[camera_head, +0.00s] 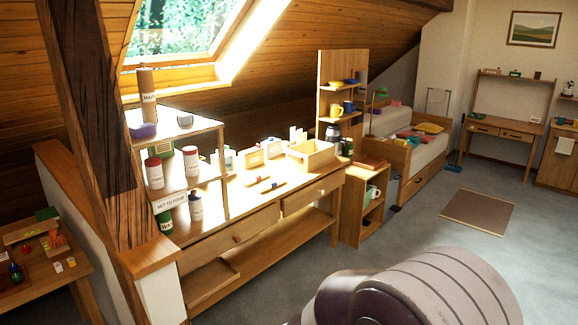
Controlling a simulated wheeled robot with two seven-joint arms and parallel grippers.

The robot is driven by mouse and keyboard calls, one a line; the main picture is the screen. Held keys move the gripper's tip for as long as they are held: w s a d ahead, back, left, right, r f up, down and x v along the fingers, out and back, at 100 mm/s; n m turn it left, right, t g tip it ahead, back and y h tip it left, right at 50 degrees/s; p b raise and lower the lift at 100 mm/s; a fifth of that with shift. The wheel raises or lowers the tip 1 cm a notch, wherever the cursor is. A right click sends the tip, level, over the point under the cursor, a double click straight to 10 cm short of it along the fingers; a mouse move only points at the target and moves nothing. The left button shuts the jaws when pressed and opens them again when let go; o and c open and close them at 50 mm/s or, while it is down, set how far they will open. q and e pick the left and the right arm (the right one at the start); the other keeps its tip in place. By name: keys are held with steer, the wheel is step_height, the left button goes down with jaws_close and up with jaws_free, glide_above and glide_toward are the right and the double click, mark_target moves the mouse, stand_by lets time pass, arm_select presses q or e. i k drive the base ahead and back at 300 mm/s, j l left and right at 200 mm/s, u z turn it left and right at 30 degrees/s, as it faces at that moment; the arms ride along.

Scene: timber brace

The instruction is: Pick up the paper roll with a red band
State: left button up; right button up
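No cylinder is clearly a paper roll with a red band. Two white cylinders with reddish tops stand on the middle shelf of the open shelf unit (192,183): a front one (154,174) and one farther right (191,163). Their labels are too small to read. A tall brown tube (147,92) stands upright on the top shelf. A similar pale cylinder (196,208) with a dark top stands lower. Neither of my grippers is in view. A rounded grey and dark part of mine fills the bottom right.
A dark timber post (95,120) stands left of the shelf unit and partly blocks that side. A wooden workbench (240,222) holds boxes and an open wooden tray (311,156). A low table (30,290) is at far left. Grey floor is open around the brown mat (478,212).

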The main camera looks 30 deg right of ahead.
mark_target(267, 173)
steer(key=i+l+z, duration=0.1)
steer(key=i+l, duration=0.35)
steer(key=l, duration=0.3)
steer(key=i+l+z, duration=0.1)
steer(key=i+l, duration=0.4)
steer(key=l, duration=0.2)
steer(key=i+l+z, duration=0.1)
steer(key=i+l, duration=0.4)
steer(key=l, duration=0.15)
steer(key=i+l, duration=0.3)
steer(key=i, duration=0.2)
steer(key=i+l, duration=0.25)
steer(key=i, duration=0.25)
steer(key=i+l, duration=0.3)
steer(key=i, duration=0.25)
steer(key=i+l, duration=0.3)
steer(key=i, duration=0.2)
steer(key=i+l, duration=0.25)
steer(key=i, duration=0.25)
steer(key=i+l, duration=0.3)
steer(key=i, duration=0.2)
